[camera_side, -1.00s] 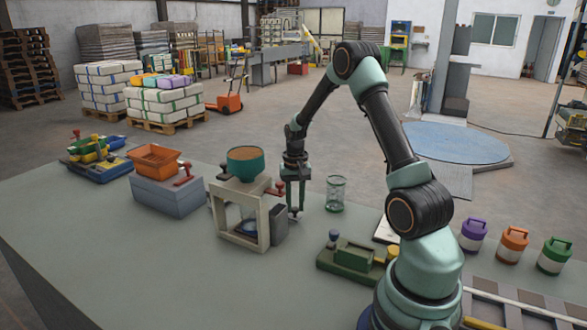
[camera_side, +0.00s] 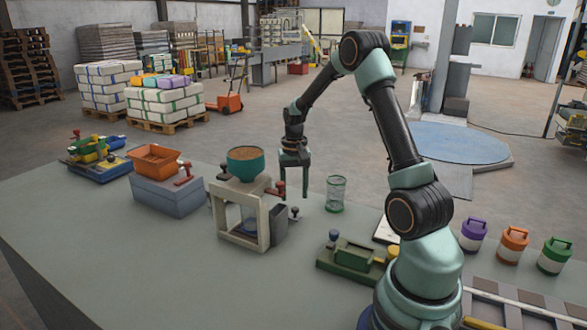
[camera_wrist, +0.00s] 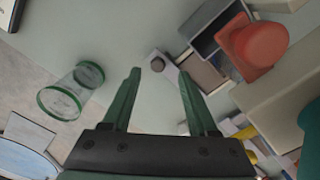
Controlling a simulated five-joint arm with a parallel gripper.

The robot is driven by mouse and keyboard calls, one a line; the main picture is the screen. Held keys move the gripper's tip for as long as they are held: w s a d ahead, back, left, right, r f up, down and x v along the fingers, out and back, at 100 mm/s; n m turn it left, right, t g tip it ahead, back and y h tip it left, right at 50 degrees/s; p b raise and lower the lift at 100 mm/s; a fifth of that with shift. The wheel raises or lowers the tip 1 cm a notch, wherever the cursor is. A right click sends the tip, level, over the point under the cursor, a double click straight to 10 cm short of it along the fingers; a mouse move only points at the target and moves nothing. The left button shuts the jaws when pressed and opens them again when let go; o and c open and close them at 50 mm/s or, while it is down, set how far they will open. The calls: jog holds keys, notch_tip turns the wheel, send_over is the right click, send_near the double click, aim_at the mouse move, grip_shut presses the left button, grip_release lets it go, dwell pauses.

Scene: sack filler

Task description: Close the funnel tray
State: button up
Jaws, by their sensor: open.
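The sack filler is a beige frame (camera_side: 262,218) with a teal bowl of brown grain (camera_side: 246,163) on top. A short tray (camera_wrist: 203,74), which looks like the funnel tray, sticks out of its right side and ends in a dark knob (camera_side: 294,211). In the wrist view the knob (camera_wrist: 157,61) lies ahead of and between the fingertips. My gripper (camera_side: 294,188) is open and empty, pointing down above the knob and apart from it; its two green fingers also show in the wrist view (camera_wrist: 159,76). How far the tray sits inside the frame is hidden.
A red lever (camera_side: 277,189) and a dark grey box (camera_side: 280,225) are on the filler's right side, close to my fingers. A clear green-rimmed jar (camera_side: 336,194) stands to the right. A green fixture (camera_side: 352,257) is nearer. The front left of the table is clear.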

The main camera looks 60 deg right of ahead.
notch_tip(320, 180, up, 8)
dwell(0.5)
jog(key=w+a+r+n+t+h, duration=0.3)
jog(key=w+r+n+t, duration=0.3)
jog(key=w+r+n, duration=0.45)
jog(key=s+a+f+y, duration=0.1)
jog(key=s+a, duration=0.8)
jog(key=a, duration=0.2)
jog(key=s+a+y, duration=0.2)
jog(key=s+a, duration=0.7)
jog(key=a, duration=0.3)
jog(key=shift+s+f, duration=0.25)
jog(key=shift+f, duration=0.15)
